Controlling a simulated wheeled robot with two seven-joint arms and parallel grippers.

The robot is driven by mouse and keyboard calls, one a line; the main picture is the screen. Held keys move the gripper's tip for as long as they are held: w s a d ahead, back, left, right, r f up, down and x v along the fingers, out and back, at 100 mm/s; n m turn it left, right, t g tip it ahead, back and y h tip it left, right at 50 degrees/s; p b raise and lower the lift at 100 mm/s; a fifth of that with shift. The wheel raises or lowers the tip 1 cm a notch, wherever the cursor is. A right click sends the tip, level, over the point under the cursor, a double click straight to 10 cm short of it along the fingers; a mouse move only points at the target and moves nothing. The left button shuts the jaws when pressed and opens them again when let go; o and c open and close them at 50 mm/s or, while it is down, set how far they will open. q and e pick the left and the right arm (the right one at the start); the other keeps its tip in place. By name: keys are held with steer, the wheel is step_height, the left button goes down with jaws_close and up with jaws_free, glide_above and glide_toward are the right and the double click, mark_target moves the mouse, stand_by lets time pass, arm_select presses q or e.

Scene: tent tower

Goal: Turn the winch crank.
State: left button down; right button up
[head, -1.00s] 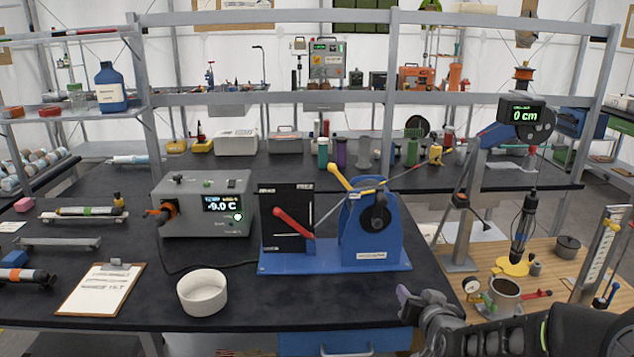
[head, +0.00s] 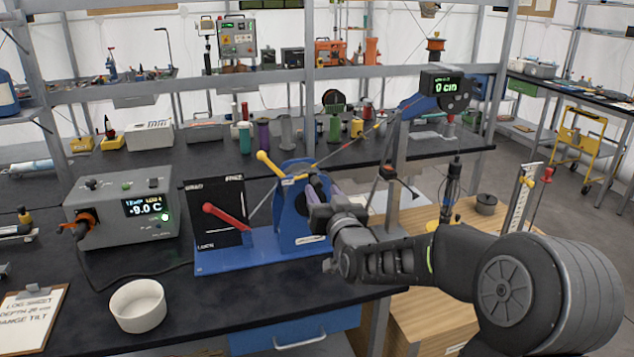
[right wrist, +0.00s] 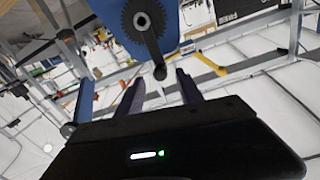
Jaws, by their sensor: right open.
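The winch (head: 290,222) is a blue housing on a blue base plate, with a yellow lever (head: 268,162) on top and a red lever (head: 222,214) on the black panel to its left. My right gripper (head: 316,192) is at the right side of the housing and hides most of the crank. In the right wrist view the black toothed hub (right wrist: 143,18) and the dark crank arm (right wrist: 153,48) show. My right gripper (right wrist: 160,78) is open there, and the crank arm's end appears between its fingertips; contact cannot be told. My left gripper is out of view.
A grey control box (head: 122,215) reading -9.0 C stands left of the winch. A white bowl (head: 138,305) sits in front. A line runs from the winch to a boom with a 0 cm display (head: 446,84).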

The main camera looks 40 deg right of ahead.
mark_target(319, 187)
steer(key=p+x, duration=0.1)
steer(key=x, duration=0.4)
steer(key=shift+a, duration=0.1)
jaws_close()
stand_by(0.3)
stand_by(1.0)
